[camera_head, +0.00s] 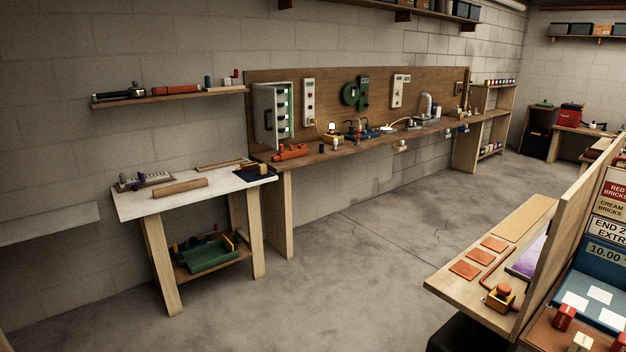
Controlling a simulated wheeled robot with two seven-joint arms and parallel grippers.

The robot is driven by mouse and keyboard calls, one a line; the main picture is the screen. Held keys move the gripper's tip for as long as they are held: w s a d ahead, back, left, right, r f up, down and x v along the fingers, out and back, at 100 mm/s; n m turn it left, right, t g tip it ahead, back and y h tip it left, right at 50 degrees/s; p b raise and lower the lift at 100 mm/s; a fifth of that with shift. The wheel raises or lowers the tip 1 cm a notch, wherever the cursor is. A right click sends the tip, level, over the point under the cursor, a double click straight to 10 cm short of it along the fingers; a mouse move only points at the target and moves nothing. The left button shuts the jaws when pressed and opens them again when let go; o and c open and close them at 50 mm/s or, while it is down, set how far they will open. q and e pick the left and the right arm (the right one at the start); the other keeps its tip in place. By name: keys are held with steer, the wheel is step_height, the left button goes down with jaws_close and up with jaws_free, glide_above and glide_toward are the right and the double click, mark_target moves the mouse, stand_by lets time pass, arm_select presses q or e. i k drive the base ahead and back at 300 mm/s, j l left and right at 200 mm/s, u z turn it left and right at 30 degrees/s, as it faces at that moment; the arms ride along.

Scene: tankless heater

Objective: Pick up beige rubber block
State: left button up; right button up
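I cannot tell for certain which thing is the beige rubber block. A small pale block (263,169) lies on a dark mat (250,176) at the right end of a white-topped table (140,207) on the left. A long tan bar (180,188) lies near that table's front edge, and a thinner tan strip (218,165) lies behind it. A cream block (581,342) is partly cut off at the bottom right, beside red blocks. Neither of my grippers is in view.
A long wall bench (345,150) with a wooden backboard (330,90) runs to the right. A bench with orange tiles (465,270) stands at right. The concrete floor (340,280) between is clear.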

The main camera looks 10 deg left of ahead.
mark_target(262, 167)
steer(key=i+u, duration=0.25)
steer(key=i, duration=0.4)
steer(key=i+l+u, duration=0.2)
steer(key=i, duration=0.4)
steer(key=i+l+u, duration=0.1)
steer(key=i+u, duration=0.15)
steer(key=i, duration=0.4)
steer(key=i+z, duration=0.1)
steer(key=i, duration=0.35)
steer(key=i+j+z, duration=0.1)
steer(key=i, duration=0.4)
steer(key=i+j+z, duration=0.1)
steer(key=i, duration=0.35)
steer(key=i+j+z, duration=0.1)
steer(key=i, duration=0.35)
steer(key=j, duration=0.1)
